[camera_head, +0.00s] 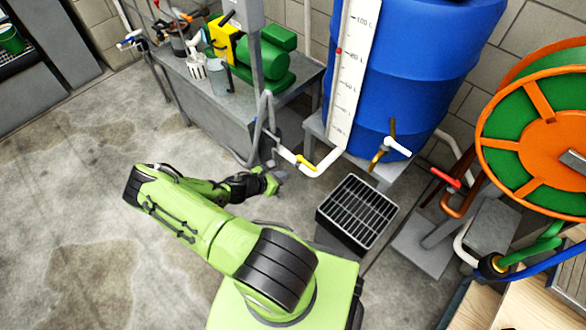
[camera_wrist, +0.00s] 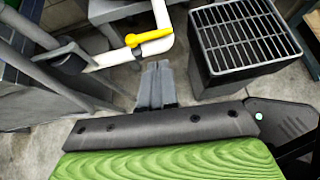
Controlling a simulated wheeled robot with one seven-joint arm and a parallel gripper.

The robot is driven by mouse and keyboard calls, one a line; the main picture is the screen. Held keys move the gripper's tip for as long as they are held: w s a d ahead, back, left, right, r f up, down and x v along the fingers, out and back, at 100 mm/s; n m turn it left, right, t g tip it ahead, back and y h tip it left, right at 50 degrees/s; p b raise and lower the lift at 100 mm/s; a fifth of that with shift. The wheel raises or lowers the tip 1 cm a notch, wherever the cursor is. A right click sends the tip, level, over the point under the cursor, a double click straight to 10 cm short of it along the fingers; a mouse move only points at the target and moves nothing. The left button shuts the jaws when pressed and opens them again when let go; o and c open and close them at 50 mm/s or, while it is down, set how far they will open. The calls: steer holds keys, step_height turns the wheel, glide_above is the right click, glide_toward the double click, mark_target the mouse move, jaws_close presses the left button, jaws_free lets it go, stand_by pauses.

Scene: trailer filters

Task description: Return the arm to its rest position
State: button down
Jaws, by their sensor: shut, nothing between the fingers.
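My green arm reaches forward and left over the concrete floor in the head view, bent at the elbow, its wrist turned back to the right. My gripper (camera_head: 281,174) is at its end, near the white pipe and left of the black grated box. In the wrist view my gripper (camera_wrist: 158,68) shows as two grey fingers together, with nothing seen between them. The gripper looks apart from the pipe and the box, though the exact gap is hard to tell.
The white pipe with a yellow valve handle (camera_wrist: 149,37) runs close beyond the gripper. The black grated box (camera_head: 357,212) stands to the right. A grey bench (camera_head: 222,103), a blue tank (camera_head: 408,65) and an orange-green reel (camera_head: 540,125) stand behind. Open floor (camera_head: 75,190) lies left.

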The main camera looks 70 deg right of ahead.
steer(key=shift+w+a+r, duration=0.1)
steer(key=shift+a+r, duration=0.05)
steer(key=shift+a, duration=0.15)
steer(key=w+a+r+m+t+y+p, duration=0.25)
steer(key=w+a+r, duration=0.3)
steer(key=r, duration=0.35)
steer(key=w+a+r+m+t+y+p, duration=0.1)
steer(key=w+a+r+m+y, duration=0.1)
steer(key=w+a+r+m, duration=0.5)
steer(key=w+a+r+t+y+p, duration=0.1)
steer(key=w+a+r+t+y, duration=0.3)
steer(key=r, duration=0.7)
steer(key=s+a+r+m+p, duration=0.2)
steer(key=s+a+r+p, duration=0.1)
steer(key=a+r, duration=0.9)
steer(key=s+a+r+t+p, duration=0.1)
steer(key=s+a+r+t, duration=0.1)
steer(key=s+r, duration=0.3)
steer(key=s+a+r+t+y+p, duration=0.1)
steer(key=s+a+r, duration=0.4)
steer(key=s+r, duration=0.1)
steer(key=shift+r+m+t, duration=0.35)
steer(key=shift+r+m, duration=0.1)
steer(key=shift+r, duration=0.4)
steer(key=shift+s+a+y, duration=0.1)
steer(key=shift+s+y, duration=0.05)
steer(key=shift+y, duration=0.1)
